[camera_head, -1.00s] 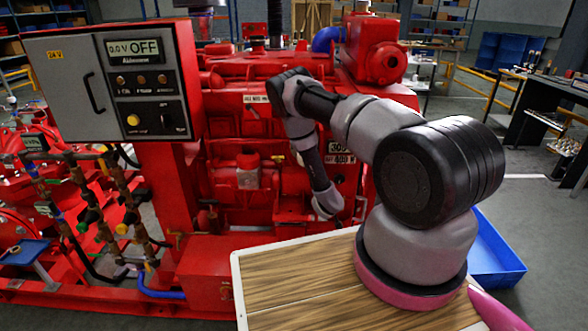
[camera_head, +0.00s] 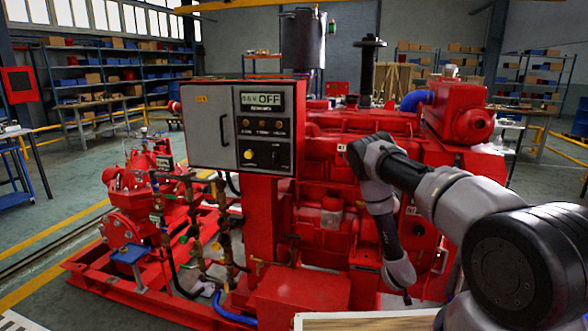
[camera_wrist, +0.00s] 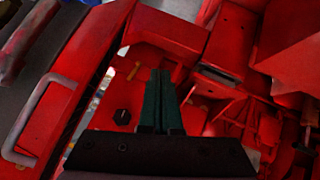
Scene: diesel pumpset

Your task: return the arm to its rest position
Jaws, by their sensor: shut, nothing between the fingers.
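My arm reaches from the lower right of the head view toward the front of the red diesel pumpset (camera_head: 345,150). Its forearm hangs down in front of the red engine body. My gripper is at the low end of the arm; in the wrist view its two dark green fingers (camera_wrist: 160,76) lie side by side, shut, with nothing between them. Red metal parts lie beyond the fingertips; I cannot tell the exact gap to them.
A grey control box (camera_head: 240,125) with an OFF display stands left of my arm. Pipes and valves (camera_head: 205,225) lie further left, with a small blue-topped stand (camera_head: 129,254). The wrist view shows a grey handle (camera_wrist: 38,118) at left. Open floor lies left of the pumpset.

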